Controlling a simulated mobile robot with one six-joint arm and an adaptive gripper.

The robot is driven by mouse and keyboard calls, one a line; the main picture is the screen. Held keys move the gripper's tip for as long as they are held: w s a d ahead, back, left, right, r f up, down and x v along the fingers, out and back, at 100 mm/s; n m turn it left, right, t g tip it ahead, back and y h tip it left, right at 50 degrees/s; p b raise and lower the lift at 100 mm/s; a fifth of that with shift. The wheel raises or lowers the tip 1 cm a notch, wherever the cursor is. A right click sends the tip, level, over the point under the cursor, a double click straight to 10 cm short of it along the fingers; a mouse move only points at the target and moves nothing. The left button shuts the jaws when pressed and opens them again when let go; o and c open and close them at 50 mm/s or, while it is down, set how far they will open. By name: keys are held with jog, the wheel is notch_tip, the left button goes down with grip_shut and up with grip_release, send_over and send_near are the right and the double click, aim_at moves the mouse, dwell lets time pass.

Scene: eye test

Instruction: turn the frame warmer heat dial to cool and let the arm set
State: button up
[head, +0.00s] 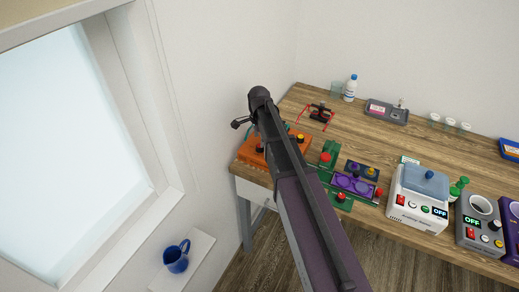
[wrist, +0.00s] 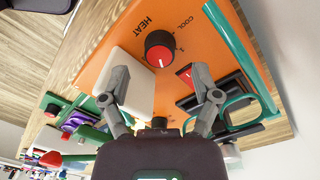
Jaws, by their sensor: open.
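The orange frame warmer (head: 251,155) stands at the table's left corner in the head view, partly hidden by my arm. In the wrist view its orange top (wrist: 222,60) fills the middle. The heat dial (wrist: 160,50) is a round black knob with a red face, beside the printed words HEAT and COOL. I cannot tell its exact setting. My gripper (wrist: 160,84) is open, its fingers spread to either side below the dial in the picture, with nothing between them. A green loop-shaped frame (wrist: 238,101) lies on the right, by black and red parts.
A white block (wrist: 128,62) is on the warmer beside the left finger. Green and purple fixtures (head: 352,185) stand to its right in the head view. A white device (head: 418,200) is further right. A red-and-black stand (head: 319,113) and a bottle (head: 350,88) are behind.

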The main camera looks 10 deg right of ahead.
aim_at(260, 148)
jog(key=shift+f+b, duration=1.35)
jog(key=shift+f, duration=0.3)
jog(key=shift+s, duration=0.1)
grip_shut()
